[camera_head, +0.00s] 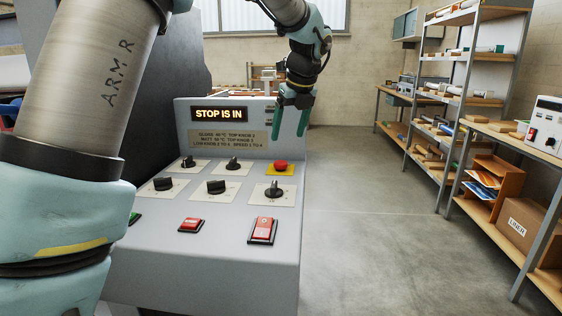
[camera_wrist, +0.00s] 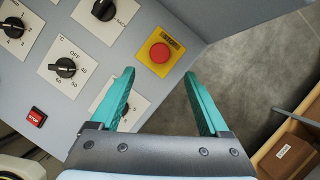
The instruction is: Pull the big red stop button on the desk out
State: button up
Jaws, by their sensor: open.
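The red stop button (camera_head: 281,165) is a round mushroom head on a yellow plate, at the back right of the grey sloping desk (camera_head: 235,250). In the wrist view the stop button (camera_wrist: 159,53) shows whole, a little beyond the fingertips and between their lines. My gripper (camera_head: 290,120) hangs above and behind the button, with green fingers pointing down. In the wrist view my gripper (camera_wrist: 160,76) is open and empty, apart from the button. A lit display (camera_head: 219,114) behind the button reads "STOP IS IN".
Black knobs (camera_head: 274,189) stand in two rows near the button. The display panel rises at the desk's back. Open floor (camera_head: 360,220) lies to the right, then shelves (camera_head: 470,100) and a cardboard box (camera_head: 520,224).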

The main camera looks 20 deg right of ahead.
aim_at(281, 162)
jog(key=p+x, duration=0.1)
jog(key=x, duration=0.8)
jog(key=shift+w+f+p, duration=0.1)
jog(key=shift+f+p, duration=0.2)
grip_shut()
dwell(1.0)
